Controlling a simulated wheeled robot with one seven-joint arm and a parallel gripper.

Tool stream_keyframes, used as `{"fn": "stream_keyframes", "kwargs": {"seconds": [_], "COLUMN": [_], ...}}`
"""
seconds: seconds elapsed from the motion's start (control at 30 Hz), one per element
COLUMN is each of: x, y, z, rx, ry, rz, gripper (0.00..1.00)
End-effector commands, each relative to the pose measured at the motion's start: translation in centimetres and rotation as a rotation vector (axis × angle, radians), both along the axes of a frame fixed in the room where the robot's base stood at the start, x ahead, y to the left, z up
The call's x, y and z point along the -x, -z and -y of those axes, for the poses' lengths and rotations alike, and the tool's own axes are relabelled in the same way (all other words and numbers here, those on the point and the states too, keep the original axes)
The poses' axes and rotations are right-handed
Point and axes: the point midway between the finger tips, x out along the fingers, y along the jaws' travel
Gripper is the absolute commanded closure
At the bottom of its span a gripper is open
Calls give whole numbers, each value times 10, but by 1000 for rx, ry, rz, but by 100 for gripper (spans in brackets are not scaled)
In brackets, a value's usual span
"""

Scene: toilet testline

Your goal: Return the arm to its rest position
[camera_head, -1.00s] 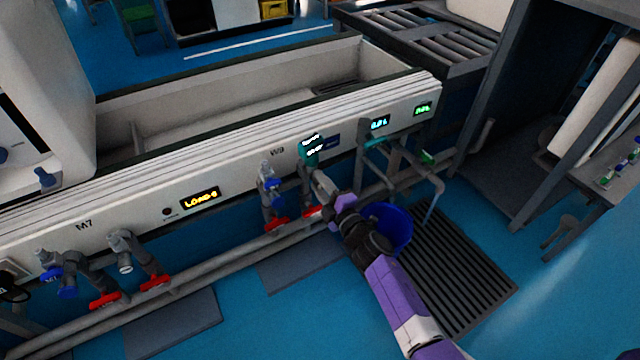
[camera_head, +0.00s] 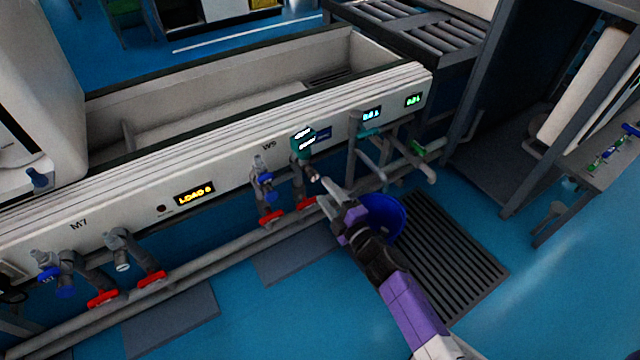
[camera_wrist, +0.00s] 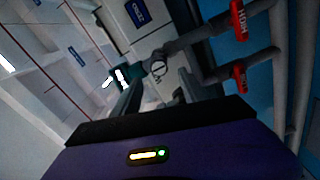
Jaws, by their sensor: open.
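My gripper (camera_head: 328,193) is at the end of my purple and black arm, in front of the long white test line. It is open, and I see nothing held in it. In the wrist view, the grey fingers (camera_wrist: 155,92) reach up from the purple wrist body.
A blue bucket (camera_head: 392,216) stands on the floor behind my arm, beside a dark floor grate (camera_head: 450,260). Grey pipes with red handles (camera_head: 151,279) run along the line's front. A dark frame (camera_head: 490,90) stands at right. Blue floor is open in front.

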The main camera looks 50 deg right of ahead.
Motion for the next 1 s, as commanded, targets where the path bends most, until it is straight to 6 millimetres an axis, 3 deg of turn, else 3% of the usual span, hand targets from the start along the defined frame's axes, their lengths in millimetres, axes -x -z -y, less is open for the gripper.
{"fn": "stream_keyframes", "kwargs": {"seconds": [0.8,0.9,1.0], "x": [6,4,17], "y": [0,-24,-45], "z": [0,4,-3], "rx": [-45,-128,-242], "ry": [7,22,25], "rz": [12,82,149], "gripper": [49,49,49]}}
